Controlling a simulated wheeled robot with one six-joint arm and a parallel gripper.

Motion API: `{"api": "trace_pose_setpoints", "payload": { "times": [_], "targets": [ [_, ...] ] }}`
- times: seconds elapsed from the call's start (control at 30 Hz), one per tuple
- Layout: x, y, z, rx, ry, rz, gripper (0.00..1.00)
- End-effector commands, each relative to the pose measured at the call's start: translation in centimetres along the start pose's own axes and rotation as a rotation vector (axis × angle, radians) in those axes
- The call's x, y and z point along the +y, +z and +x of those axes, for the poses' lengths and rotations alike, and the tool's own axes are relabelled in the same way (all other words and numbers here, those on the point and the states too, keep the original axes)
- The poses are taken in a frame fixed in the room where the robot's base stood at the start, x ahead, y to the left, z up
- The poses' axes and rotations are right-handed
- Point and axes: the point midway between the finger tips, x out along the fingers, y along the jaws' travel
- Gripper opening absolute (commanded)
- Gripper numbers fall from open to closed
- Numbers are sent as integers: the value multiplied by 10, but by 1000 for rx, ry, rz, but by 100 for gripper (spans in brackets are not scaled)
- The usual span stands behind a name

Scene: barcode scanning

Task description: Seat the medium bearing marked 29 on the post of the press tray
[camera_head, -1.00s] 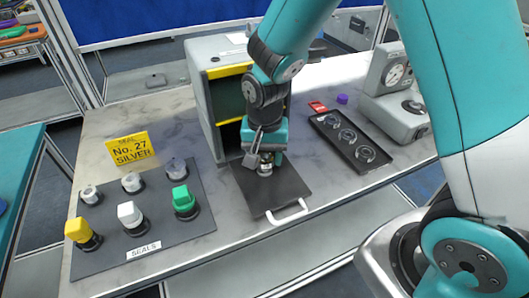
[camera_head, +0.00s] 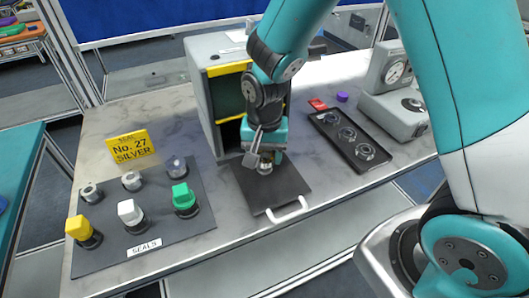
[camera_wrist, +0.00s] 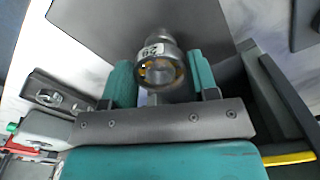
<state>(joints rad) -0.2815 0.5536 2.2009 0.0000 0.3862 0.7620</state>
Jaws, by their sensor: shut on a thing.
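My gripper (camera_head: 265,158) is shut on the medium bearing, over the dark press tray (camera_head: 287,187). In the wrist view the bearing (camera_wrist: 161,72) sits between the teal fingers (camera_wrist: 162,82). It is a silver ring with a gold-brown inner band and a white tag reading 29, upside down. A grey round centre shows inside the ring. The tray's dark plate (camera_wrist: 90,25) lies beneath it. The post cannot be made out clearly, and I cannot tell whether the bearing is around it or just above it.
The press housing (camera_head: 205,85) with a yellow-edged opening stands behind the tray. A white handle (camera_head: 289,211) is at the tray's front. A black tray (camera_head: 378,163) with round recesses lies right, near a grey gauge device (camera_head: 393,115). A seals mat (camera_head: 160,225) with several knobs lies left.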

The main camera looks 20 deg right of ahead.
Motion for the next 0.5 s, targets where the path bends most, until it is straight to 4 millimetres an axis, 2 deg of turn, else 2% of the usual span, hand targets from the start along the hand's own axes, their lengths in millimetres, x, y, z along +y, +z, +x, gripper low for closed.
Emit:
{"api": "trace_pose_setpoints", "payload": {
  "times": [0.5],
  "targets": [
    [0,0,6,1,0,0,26]
  ]
}}
